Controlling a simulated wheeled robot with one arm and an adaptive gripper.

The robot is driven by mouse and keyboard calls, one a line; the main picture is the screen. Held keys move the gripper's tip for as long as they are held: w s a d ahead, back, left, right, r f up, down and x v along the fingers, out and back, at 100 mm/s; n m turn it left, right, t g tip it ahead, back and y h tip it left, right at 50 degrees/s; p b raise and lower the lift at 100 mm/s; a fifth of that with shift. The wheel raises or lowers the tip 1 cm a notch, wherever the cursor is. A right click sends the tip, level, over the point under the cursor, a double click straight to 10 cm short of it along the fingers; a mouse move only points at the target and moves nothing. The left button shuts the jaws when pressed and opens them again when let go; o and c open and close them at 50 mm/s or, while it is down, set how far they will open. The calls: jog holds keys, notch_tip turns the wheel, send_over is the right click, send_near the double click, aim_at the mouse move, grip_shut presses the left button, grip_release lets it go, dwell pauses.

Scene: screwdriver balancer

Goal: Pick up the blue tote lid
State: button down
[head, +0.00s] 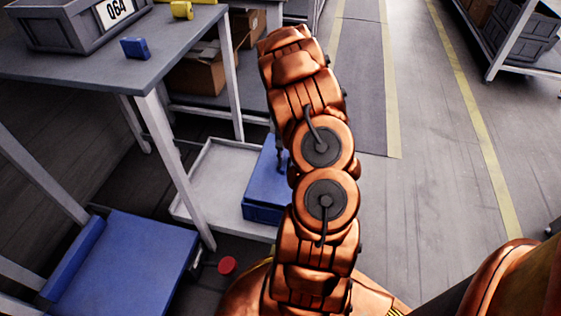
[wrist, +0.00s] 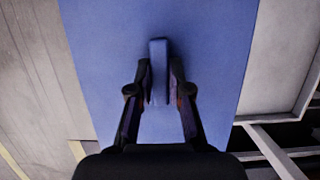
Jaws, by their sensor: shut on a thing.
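The blue tote lid (wrist: 105,50) fills most of the wrist view as a flat blue panel with a raised upright handle (wrist: 158,58) in its middle. My gripper (wrist: 160,85) has one finger on each side of this handle and is shut on it. In the head view the lid (head: 264,178) shows as the blue top of a box-like blue shape inside a pale tray, left of my arm. My arm hides its right part and most of the gripper there. I cannot tell whether the lid is resting or lifted.
The pale tray (head: 215,160) lies low beside a grey table (head: 75,65) bearing a grey bin (head: 72,25), a small blue block (head: 135,48) and a yellow one (head: 181,10). A blue-topped platform (head: 130,262) and a red disc (head: 227,265) are nearer. The aisle at right is clear.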

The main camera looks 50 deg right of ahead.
jog(key=s+d+r+p, duration=0.1)
jog(key=s+d+p, duration=0.1)
jog(key=s, duration=1.2)
jog(key=shift+d+r+p, duration=0.15)
jog(key=shift+d+p, duration=0.25)
jog(key=shift+d, duration=0.25)
